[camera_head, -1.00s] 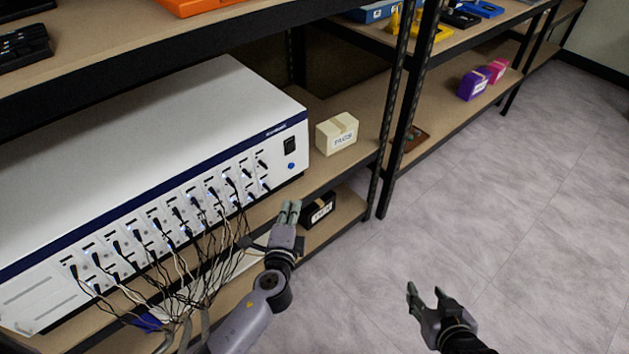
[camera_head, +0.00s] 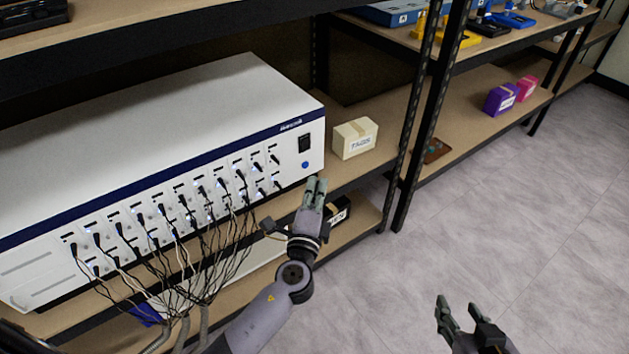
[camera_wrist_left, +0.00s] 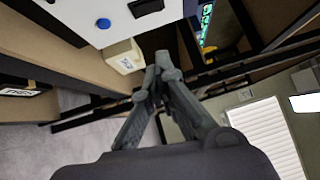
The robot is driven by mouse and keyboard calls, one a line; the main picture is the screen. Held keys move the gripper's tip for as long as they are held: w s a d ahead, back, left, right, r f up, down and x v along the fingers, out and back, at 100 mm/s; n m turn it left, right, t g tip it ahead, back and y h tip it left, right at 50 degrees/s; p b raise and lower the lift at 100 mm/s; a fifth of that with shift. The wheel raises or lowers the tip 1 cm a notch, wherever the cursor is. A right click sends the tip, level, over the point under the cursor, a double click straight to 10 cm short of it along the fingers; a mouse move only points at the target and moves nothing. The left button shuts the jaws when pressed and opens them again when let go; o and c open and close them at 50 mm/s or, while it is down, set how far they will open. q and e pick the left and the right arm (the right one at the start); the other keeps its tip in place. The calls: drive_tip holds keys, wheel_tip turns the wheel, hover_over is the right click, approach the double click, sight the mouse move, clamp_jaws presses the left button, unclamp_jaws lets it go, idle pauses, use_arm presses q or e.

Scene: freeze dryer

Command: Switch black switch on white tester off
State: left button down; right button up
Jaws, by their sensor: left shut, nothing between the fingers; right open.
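The white tester (camera_head: 180,130) is a long box with a blue band, standing on the shelf at the left in the head view. Its black switch (camera_head: 305,144) is at the right end of the front, above a round blue button (camera_head: 305,165). In the left wrist view the switch (camera_wrist_left: 146,7) is at the top edge, partly cut off, with the blue button (camera_wrist_left: 103,23) to its left. My left gripper (camera_head: 316,182) is shut and empty, just below the switch and button in the head view. My right gripper (camera_head: 458,310) is open and empty over the floor.
Many cables (camera_head: 215,225) hang from the tester's front, left of my left gripper. A cream box (camera_head: 355,139) stands right of the tester. A dark box (camera_head: 338,212) sits on the shelf below. A black rack post (camera_head: 425,115) stands further right. The floor (camera_head: 520,220) is clear.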

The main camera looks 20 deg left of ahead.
sight(305, 144)
use_arm(q)
drive_tip(key=shift+w+a+r, duration=0.2)
drive_tip(key=shift+w+a, duration=0.45)
drive_tip(key=shift+w, duration=1)
drive_tip(key=shift+w+a+r, duration=0.15)
drive_tip(key=shift+w+a, duration=0.55)
drive_tip(key=shift+w, duration=1)
drive_tip(key=shift+w+a+r, duration=0.2)
drive_tip(key=shift+w+a, duration=0.45)
drive_tip(key=shift+w, duration=1)
use_arm(e)
drive_tip(key=shift+w+r, duration=0.15)
drive_tip(key=shift+w, duration=0.05)
use_arm(q)
drive_tip(key=shift+w+a+r, duration=0.2)
drive_tip(key=shift+a, duration=0.05)
use_arm(e)
drive_tip(key=shift+a, duration=0.1)
